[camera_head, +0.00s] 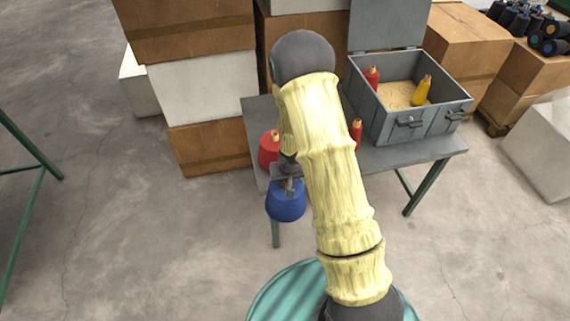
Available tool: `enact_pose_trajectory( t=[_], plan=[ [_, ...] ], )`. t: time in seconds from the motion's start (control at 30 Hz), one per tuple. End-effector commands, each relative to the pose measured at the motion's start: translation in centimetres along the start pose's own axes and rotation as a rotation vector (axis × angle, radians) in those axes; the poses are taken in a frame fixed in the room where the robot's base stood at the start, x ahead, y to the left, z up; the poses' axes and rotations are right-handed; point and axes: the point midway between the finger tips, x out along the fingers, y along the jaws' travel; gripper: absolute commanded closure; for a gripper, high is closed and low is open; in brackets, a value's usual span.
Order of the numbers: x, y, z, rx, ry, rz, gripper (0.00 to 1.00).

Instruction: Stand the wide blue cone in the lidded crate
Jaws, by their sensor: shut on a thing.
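My gripper (290,187) is shut on the top of a wide blue cone (286,206). The cone hangs upright in front of the grey table's near left edge, and my arm hides part of the gripper. The lidded crate (372,125) is a grey box on the right of the table, with its lid (388,25) raised at the back. Inside the crate stand a red cone (372,77) at the back left and a yellow cone (422,90) at the right. The crate's pale floor (394,97) shows several ring marks.
A wide red cone (268,150) and a narrow red cone (356,131) stand on the grey table (430,149), partly behind my arm. Stacked cardboard boxes (209,148) stand at the left and behind. A box with several dark spools (538,70) is at the far right. Floor is open at front left.

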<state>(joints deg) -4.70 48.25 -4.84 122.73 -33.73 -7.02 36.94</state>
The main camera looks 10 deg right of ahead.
Motion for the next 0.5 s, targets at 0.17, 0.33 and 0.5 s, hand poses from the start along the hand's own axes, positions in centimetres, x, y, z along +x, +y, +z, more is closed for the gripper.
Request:
enact_pose_trajectory(
  t=[0.17, 0.33, 0.5],
  plan=[
    [5.0, 0.5, 2.6, -0.008, 0.003, 0.007, 1.00],
    [7.4, 1.0, 4.0, -0.013, 0.010, 0.012, 1.00],
    [7.9, 1.1, 4.2, -0.016, 0.014, 0.014, 1.00]
  ],
)
